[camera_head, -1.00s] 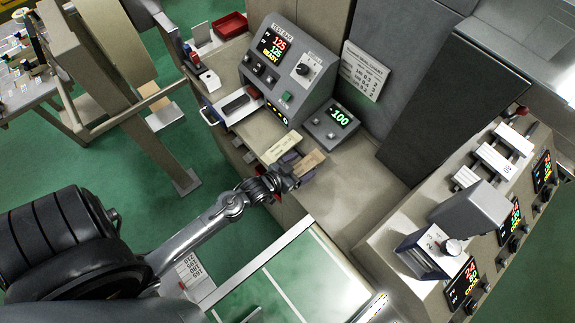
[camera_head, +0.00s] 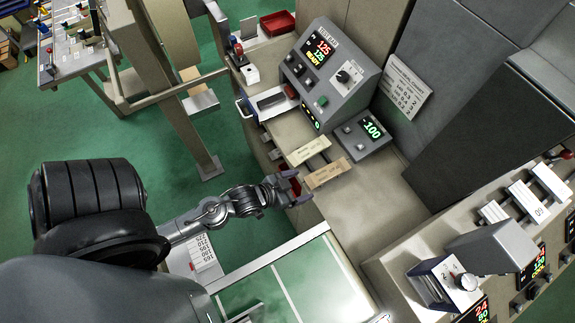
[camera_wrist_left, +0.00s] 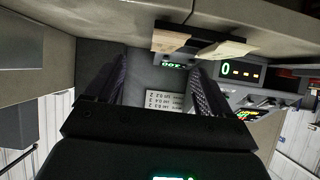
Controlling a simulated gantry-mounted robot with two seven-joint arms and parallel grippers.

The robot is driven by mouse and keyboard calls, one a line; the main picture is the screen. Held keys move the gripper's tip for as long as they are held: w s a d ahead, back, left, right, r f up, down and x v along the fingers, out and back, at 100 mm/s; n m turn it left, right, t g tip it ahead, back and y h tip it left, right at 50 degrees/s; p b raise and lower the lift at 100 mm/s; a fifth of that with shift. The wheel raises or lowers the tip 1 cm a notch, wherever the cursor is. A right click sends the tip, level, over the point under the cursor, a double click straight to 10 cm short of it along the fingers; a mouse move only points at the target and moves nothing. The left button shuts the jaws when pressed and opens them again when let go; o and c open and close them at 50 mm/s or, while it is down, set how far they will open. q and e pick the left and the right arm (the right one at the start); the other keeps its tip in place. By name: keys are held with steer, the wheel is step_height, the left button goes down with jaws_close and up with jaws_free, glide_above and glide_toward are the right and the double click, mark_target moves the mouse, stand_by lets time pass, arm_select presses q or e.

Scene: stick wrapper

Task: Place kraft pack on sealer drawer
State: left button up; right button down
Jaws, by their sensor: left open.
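A tan pack (camera_head: 327,172), which looks like the kraft pack, lies on the beige worktop near its front edge. A paler cream pack (camera_head: 308,150) lies beside it. My left gripper (camera_head: 297,187) is open and empty, just off the counter edge beside the tan pack's near end. My right gripper is not in view.
A small box with a green readout (camera_head: 366,132) stands behind the packs. A red tray (camera_head: 278,22) lies at the back left. Another machine with sliders and readouts (camera_head: 490,240) stands at the right. The worktop right of the packs is clear.

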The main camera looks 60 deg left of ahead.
arm_select(q)
steer(key=d+g, duration=0.1)
steer(key=s+d+r+g, duration=0.1)
steer(key=s+d+g, duration=0.1)
steer(key=g, duration=0.1)
steer(key=shift+d+r, duration=0.1)
steer(key=shift+r, duration=0.25)
steer(key=s+g, duration=0.1)
steer(key=s+d+r+g, duration=0.1)
steer(key=s, duration=0.1)
steer(key=s+d+r+m+g, duration=0.1)
steer(key=s, duration=0.1)
steer(key=shift+d+r+g, duration=0.15)
steer(key=shift+r+g, duration=0.1)
steer(key=shift+g, duration=0.05)
steer(key=shift+s+d+r+g, duration=0.1)
steer(key=shift+s+r+g, duration=0.2)
steer(key=shift+s, duration=0.2)
